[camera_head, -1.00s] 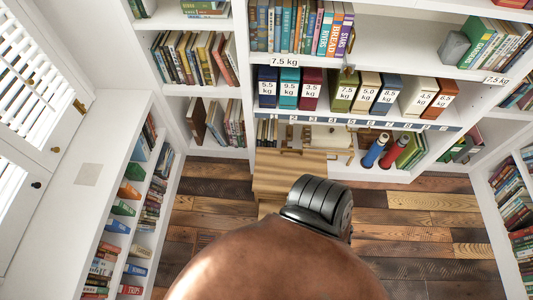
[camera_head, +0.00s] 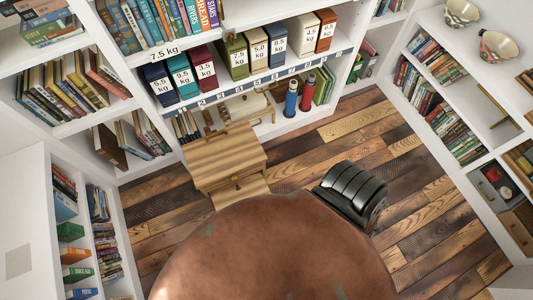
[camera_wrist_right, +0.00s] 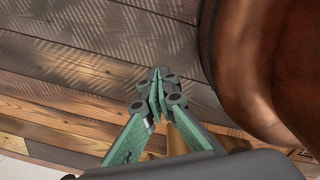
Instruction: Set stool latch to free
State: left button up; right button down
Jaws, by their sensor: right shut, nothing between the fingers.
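A wooden step stool (camera_head: 222,156) with a striped-grain top stands on the plank floor in front of the back shelf in the head view. A lower step (camera_head: 240,191) juts out at its near side. A small dark fitting (camera_head: 237,185) shows on its near side, too small to tell whether it is the latch or how it is set. My right gripper (camera_wrist_right: 158,95), with green fingers, is shut and empty in the wrist view, above the floor planks. The stool cannot be made out for certain there. My left gripper is in neither view.
The back shelf holds weight-labelled binders (camera_head: 239,56), with a blue bottle (camera_head: 291,99) and a red bottle (camera_head: 307,94) below. Bookshelves stand left and right; the right one carries bowls (camera_head: 499,46).

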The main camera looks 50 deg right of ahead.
aim_at(235, 179)
jog(key=z, duration=0.5)
jog(key=k, duration=1.05)
jog(key=u, duration=0.75)
